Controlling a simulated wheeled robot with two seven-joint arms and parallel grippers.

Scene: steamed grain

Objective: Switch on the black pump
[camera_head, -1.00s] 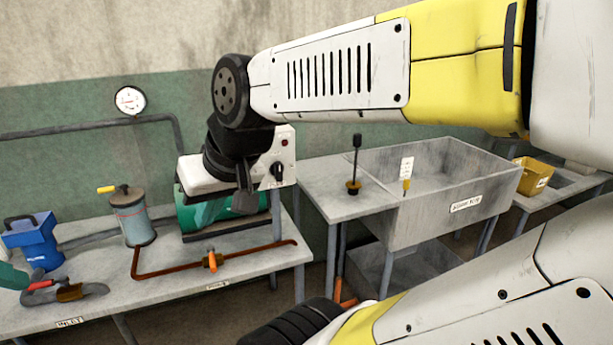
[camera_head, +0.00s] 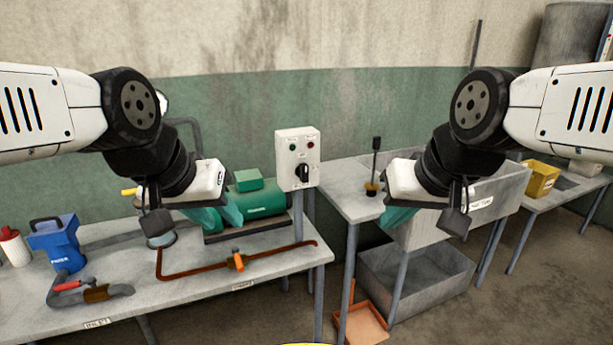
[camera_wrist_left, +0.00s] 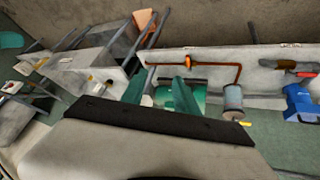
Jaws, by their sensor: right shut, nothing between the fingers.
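A white control box (camera_head: 297,158) stands upright behind the bench, with a black rotary knob (camera_head: 303,173) on its front and small green and red lights above it. A green motor-like unit (camera_head: 262,203) with a dark base sits on the bench; no clearly black pump shows. My left gripper (camera_head: 222,214), teal-fingered, hangs in front of the unit, left of the box, touching neither. In the left wrist view its fingers (camera_wrist_left: 160,92) stand apart, with nothing between them. My right gripper (camera_head: 398,216) is shut and empty, right of the box in front of the sink.
The bench holds a copper pipe with an orange valve handle (camera_head: 237,260), a grey cylinder (camera_head: 161,238), a blue jug (camera_head: 60,243) and a red-handled tool (camera_head: 70,285). A grey sink (camera_head: 490,205) and a black plunger-like rod (camera_head: 375,160) are to the right.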

